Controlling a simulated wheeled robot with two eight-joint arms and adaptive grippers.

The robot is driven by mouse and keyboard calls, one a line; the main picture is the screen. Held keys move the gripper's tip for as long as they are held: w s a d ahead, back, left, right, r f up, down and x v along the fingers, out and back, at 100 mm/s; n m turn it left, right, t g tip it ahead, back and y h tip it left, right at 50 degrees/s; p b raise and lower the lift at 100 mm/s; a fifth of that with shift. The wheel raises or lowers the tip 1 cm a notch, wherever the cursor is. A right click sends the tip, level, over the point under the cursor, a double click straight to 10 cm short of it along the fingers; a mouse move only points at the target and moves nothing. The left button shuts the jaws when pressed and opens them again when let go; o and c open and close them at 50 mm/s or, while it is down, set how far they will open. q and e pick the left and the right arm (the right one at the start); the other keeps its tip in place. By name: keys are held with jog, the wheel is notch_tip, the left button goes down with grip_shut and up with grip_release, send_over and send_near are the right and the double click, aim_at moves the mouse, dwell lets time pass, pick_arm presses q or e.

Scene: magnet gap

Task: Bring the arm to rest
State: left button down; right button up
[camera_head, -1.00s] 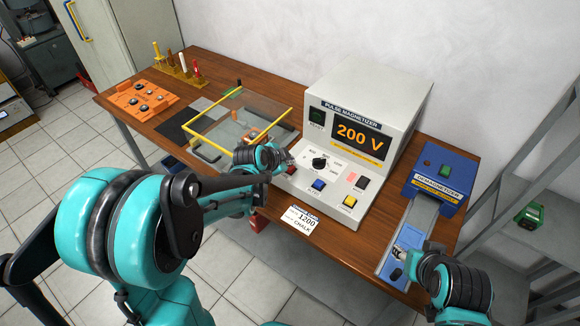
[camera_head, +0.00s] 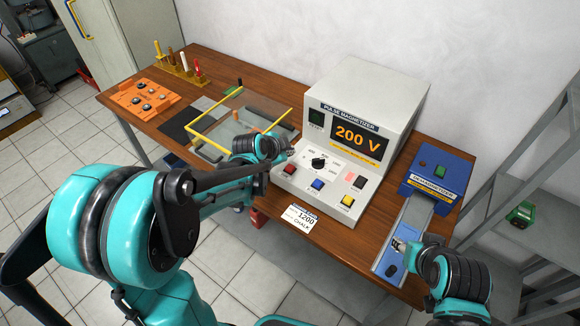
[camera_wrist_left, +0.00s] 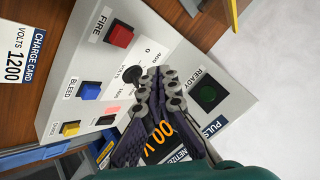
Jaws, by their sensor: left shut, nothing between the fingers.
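My left gripper (camera_head: 287,152) is shut and empty, at the left front of the pulse magnetizer (camera_head: 378,92), just above and left of the red FIRE button (camera_head: 289,170). In the left wrist view its closed fingers (camera_wrist_left: 158,92) hover over the panel, hiding part of the dial and display. The display (camera_head: 358,136) reads 200 V. The dial (camera_head: 319,163), blue button (camera_head: 318,185) and yellow button (camera_head: 347,201) are visible. My right gripper (camera_head: 399,246) is at the front of the blue demagnetizer's (camera_head: 437,180) track; its fingers are too small to read.
A clear guard with a yellow frame (camera_head: 206,111) stands left of the magnetizer. An orange block with knobs (camera_head: 142,97) and a rack of coloured sticks (camera_head: 182,71) are at the far left. Grey shelving (camera_head: 530,150) stands right.

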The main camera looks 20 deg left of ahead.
dwell(0.4)
pick_arm(q)
jog(key=s+r+n+g+y, duration=0.2)
jog(key=s+n, duration=0.9)
jog(key=s, duration=1.4)
notch_tip(320, 180, up, 2)
jog(key=shift+r+n, duration=0.2)
jog(key=shift+n, duration=0.2)
